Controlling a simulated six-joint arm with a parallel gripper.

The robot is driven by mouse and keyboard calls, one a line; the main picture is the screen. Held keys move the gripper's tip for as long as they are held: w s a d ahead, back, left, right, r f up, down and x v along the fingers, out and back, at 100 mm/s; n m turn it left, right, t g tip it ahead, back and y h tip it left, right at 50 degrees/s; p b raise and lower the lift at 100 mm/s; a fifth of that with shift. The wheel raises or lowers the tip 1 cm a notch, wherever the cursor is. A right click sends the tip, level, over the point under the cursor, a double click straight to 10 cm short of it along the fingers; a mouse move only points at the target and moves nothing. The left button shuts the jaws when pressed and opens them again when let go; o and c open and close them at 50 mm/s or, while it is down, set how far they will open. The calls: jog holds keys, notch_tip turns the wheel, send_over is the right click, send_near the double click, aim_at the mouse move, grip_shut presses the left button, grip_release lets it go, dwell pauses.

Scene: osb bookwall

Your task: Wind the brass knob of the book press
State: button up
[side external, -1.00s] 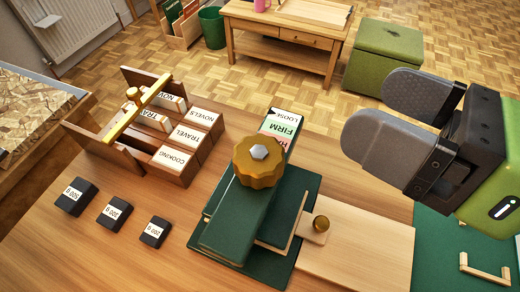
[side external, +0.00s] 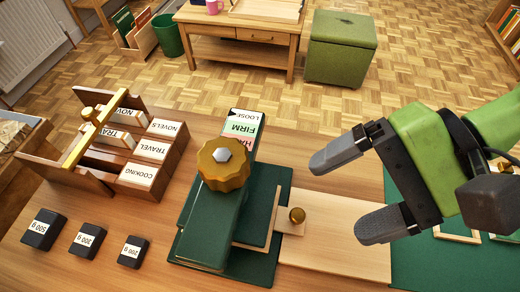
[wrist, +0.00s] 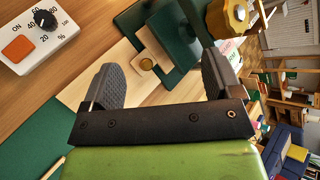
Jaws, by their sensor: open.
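The brass knob (side external: 223,164) is a scalloped disc with a pale hex centre, on top of the dark green book press (side external: 213,222). A label strip (side external: 243,124) reading LOOSE, FIRM and a partly hidden third word lies behind the knob. My gripper (side external: 338,199) is open and empty, to the right of the knob and apart from it. In the wrist view the knob (wrist: 228,17) shows at the top right, beyond the right finger.
A wooden rack (side external: 164,185) with NOVELS, TRAVEL and COOKING blocks and a brass bar stands left. Three black weights (side external: 87,240) lie in front of it. A pale board (side external: 345,258) lies right of the press. A white dial box (wrist: 38,35) shows in the wrist view.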

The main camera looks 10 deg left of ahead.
jog(key=w+a+r+m+y, duration=0.2)
jog(key=r+m+y, duration=0.2)
jog(key=r+m, duration=0.15)
jog(key=w+a+r+m+y, duration=0.2)
jog(key=r+m+y, duration=0.2)
jog(key=m, duration=0.3)
send_near(248, 167)
jog(key=w+x, duration=0.1)
jog(key=x, duration=0.2)
jog(key=shift+t, duration=0.3)
jog(key=a, duration=0.3)
jog(key=s+a, duration=0.1)
jog(key=a, duration=0.2)
jog(key=s+a, duration=0.1)
jog(key=a, duration=0.2)
jog(key=shift+s+a, duration=0.25)
jog(key=shift+a, duration=0.05)
jog(key=shift+c, duration=0.4)
jog(key=c, duration=0.8)
jog(key=shift+t, duration=0.3)
jog(key=shift+c, duration=0.2)
jog(key=shift+m+t+y, duration=0.3)
jog(key=shift+m+t, duration=1.05)
jog(key=shift+t, duration=0.65)
